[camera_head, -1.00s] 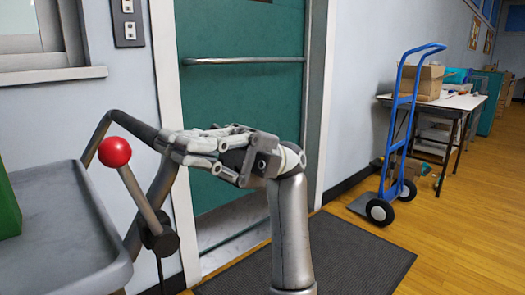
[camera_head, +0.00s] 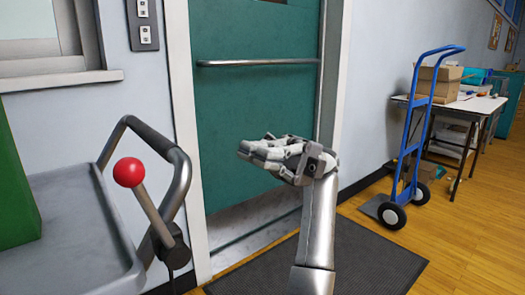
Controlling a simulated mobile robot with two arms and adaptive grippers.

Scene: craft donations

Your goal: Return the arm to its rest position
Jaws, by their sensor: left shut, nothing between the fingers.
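My left gripper (camera_head: 248,150) is in the middle of the head view, at the end of my silver arm, which rises from the bottom. Its fingers are shut and empty and point left. It is in the air in front of the green door and apart from the cart's handle. My right gripper is not in view.
A grey cart (camera_head: 75,215) with a black-gripped handle (camera_head: 150,135) and a red-knobbed lever (camera_head: 130,172) stands at the left. A green door (camera_head: 250,100) with a push bar is behind. A blue hand truck (camera_head: 412,140) and a table (camera_head: 470,107) stand at the right. A dark mat (camera_head: 365,262) lies on the floor.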

